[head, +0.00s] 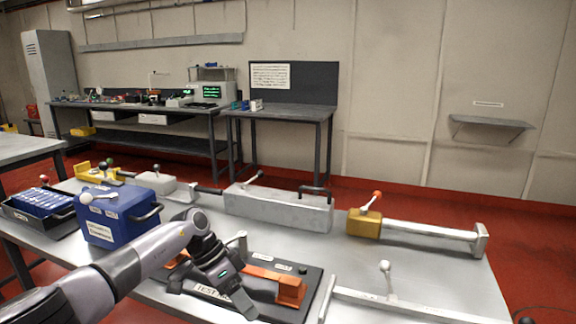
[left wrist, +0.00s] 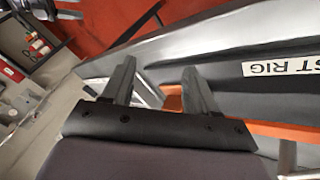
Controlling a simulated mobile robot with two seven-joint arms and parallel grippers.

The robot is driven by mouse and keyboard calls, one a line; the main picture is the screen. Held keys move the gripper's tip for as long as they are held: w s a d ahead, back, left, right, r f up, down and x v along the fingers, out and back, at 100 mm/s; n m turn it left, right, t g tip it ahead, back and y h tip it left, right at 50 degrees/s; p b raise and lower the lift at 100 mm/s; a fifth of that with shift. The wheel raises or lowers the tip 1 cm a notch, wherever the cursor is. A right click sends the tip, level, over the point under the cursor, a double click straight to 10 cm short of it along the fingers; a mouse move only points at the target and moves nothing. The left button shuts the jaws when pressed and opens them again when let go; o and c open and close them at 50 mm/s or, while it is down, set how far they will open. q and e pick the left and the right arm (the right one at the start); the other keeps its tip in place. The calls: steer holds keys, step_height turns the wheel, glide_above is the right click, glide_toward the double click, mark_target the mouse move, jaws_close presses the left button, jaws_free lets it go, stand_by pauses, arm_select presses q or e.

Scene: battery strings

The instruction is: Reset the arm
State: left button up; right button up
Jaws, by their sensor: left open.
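My left arm (head: 130,265) is grey and black and comes in from the lower left of the head view, reaching over the table. My left gripper (head: 214,290) is in front of the black test rig (head: 310,295) with its orange bar (head: 290,288), and overlaps it in the picture. In the left wrist view, the gripper (left wrist: 158,85) has its two fingers spread with nothing held between them. The rig's labelled side (left wrist: 225,75) shows beyond the fingers. I cannot tell whether they touch it. My right gripper is not in view.
On the table (head: 465,285) stand a blue box (head: 112,222), a black tray (head: 28,220) of blue cells, a long grey block (head: 280,208), a yellow block with a bar (head: 365,224) and a lever frame (head: 400,308). Benches (head: 282,112) stand behind, across red floor.

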arm_select(q)
steer(key=s+d+f+m+t+h, duration=0.1)
steer(key=s+d+h, duration=0.35)
steer(key=d, duration=0.35)
steer(key=s+d+f+m+t+h, duration=0.2)
steer(key=s+d+h, duration=0.2)
steer(key=d+h, duration=0.25)
steer(key=s+a+f+n+t+y+p, duration=0.1)
steer(key=s+a+f+n+t+y, duration=0.2)
steer(key=a+n+t, duration=0.35)
steer(key=s+a+f+n+t+y, duration=0.2)
steer(key=a+f+n+t+y, duration=0.1)
steer(key=a+n+t+y, duration=0.4)
steer(key=s+a+f+g+y, duration=0.2)
steer(key=s+a+f, duration=0.2)
steer(key=s+a, duration=0.2)
steer(key=s+a+f+g+y, duration=0.2)
steer(key=s+a+f+y, duration=0.1)
steer(key=s+a, duration=0.3)
steer(key=s+f, duration=0.1)
steer(key=s, duration=0.1)
steer(key=shift+s+m, duration=0.35)
